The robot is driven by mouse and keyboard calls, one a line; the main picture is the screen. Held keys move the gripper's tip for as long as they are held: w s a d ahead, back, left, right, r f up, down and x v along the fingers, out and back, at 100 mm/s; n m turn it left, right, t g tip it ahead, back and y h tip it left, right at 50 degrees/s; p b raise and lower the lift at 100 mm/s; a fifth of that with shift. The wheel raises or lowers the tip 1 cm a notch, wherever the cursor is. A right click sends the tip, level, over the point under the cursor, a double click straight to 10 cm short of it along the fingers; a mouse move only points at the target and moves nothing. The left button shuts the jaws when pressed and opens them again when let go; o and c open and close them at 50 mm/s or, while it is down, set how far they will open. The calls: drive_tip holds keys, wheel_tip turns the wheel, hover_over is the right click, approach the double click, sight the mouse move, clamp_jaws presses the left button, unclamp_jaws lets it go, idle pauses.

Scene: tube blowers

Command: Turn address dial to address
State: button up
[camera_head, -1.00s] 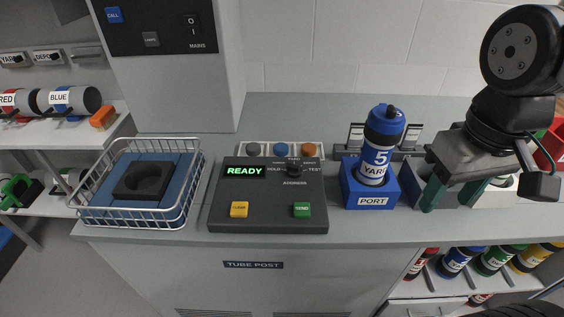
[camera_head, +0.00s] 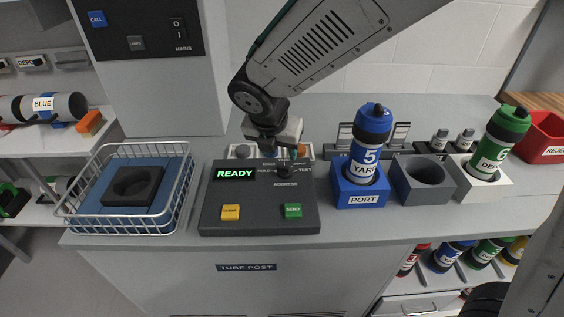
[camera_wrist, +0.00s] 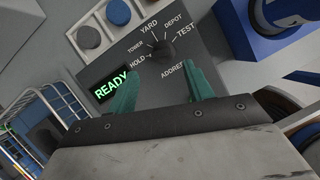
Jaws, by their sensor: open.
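The address dial (camera_wrist: 160,50) is a dark round knob on the grey control panel (camera_head: 260,214), ringed by the labels HOLD, TOWER, YARD, DEPOT and TEST. Its pointer seems to face near YARD, but it is small. The dial also shows in the head view (camera_head: 286,170), partly covered by my gripper. The panel's screen (camera_head: 235,174) reads READY in green. My gripper (camera_wrist: 162,76) is open and empty above the panel, its green fingers either side of the dial in the wrist view. I cannot tell whether they touch it.
A blue PORT block (camera_head: 361,192) holds a blue tube (camera_head: 367,150) marked 5 and YARD. An empty grey holder (camera_head: 423,182) and a green-capped tube (camera_head: 498,145) stand farther right. A wire basket (camera_head: 130,190) stands left. Yellow (camera_head: 230,212) and green (camera_head: 293,210) buttons sit on the panel.

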sight(283, 166)
drive_tip(key=x, duration=0.7)
drive_tip(key=c, duration=1)
